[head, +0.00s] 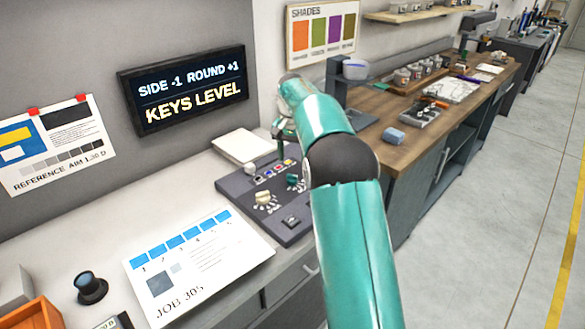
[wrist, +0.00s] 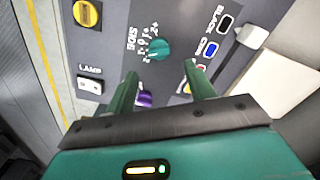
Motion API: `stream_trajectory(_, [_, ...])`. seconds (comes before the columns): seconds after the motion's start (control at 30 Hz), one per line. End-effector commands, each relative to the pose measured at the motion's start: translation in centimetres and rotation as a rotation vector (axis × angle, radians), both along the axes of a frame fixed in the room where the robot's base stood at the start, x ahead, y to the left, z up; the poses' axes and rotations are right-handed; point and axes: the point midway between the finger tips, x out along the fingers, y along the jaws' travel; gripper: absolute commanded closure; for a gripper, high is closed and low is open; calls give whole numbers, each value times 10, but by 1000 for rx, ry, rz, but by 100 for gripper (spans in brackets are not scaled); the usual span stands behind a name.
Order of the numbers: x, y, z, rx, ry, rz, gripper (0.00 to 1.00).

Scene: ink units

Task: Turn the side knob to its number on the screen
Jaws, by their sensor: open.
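The screen (head: 192,88) reads "SIDE -1 ROUND +1" and "KEYS LEVEL". The grey console (head: 232,188) lies on the bench below it. In the wrist view a teal knob (wrist: 160,49) has a small number scale beside it and a label that seems to read "SIDE". Its pointer setting is too small to tell. My gripper (wrist: 161,69) is open and empty. The teal knob lies just past its fingertips, between their lines, with no visible contact. A purple knob (wrist: 146,98) shows between the fingers, partly hidden. In the head view my arm hides part of the console.
A yellow knob (wrist: 87,13) and a lamp switch (wrist: 90,86) are on the console. Coloured keys (wrist: 208,49) run along one side. A job sheet (head: 200,262) lies in front, and a white pad (head: 243,147) lies behind. A wooden bench (head: 395,115) stands right.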

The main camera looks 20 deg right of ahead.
Motion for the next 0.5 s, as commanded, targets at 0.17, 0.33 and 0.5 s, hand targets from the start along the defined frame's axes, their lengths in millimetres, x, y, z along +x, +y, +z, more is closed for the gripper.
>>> stream_trajectory(0.17, [1,0,39,-1,-3,0,46])
stream_trajectory(0.33, [0,0,62,-1,-1,0,46])
stream_trajectory(0.5, [0,0,70,0,0,0,46])
